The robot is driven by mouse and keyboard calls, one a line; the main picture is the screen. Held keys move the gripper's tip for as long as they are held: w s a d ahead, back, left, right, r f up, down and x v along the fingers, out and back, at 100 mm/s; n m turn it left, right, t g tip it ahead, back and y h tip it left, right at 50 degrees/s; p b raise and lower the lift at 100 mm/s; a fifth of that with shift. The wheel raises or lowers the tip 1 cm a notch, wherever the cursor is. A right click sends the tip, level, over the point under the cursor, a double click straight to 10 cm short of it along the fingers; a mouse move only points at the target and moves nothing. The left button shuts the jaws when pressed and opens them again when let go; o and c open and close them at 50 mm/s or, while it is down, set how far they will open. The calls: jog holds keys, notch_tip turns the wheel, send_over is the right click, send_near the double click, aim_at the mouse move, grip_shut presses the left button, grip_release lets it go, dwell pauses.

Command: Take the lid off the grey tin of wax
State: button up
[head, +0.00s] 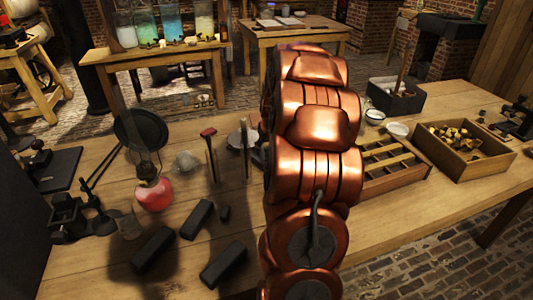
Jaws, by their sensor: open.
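I cannot make out a grey tin of wax or its lid in the head view. My copper-coloured arm rises through the middle of the picture and covers part of the workbench (100,262), so the tin may be behind it. My gripper does not show; only the arm links are visible.
On the right are a compartment tray (412,179), white bowls (397,130), a dark box (400,103) and a crate of brass pieces (467,172).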

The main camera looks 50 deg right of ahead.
grip_shut()
dwell(0.3)
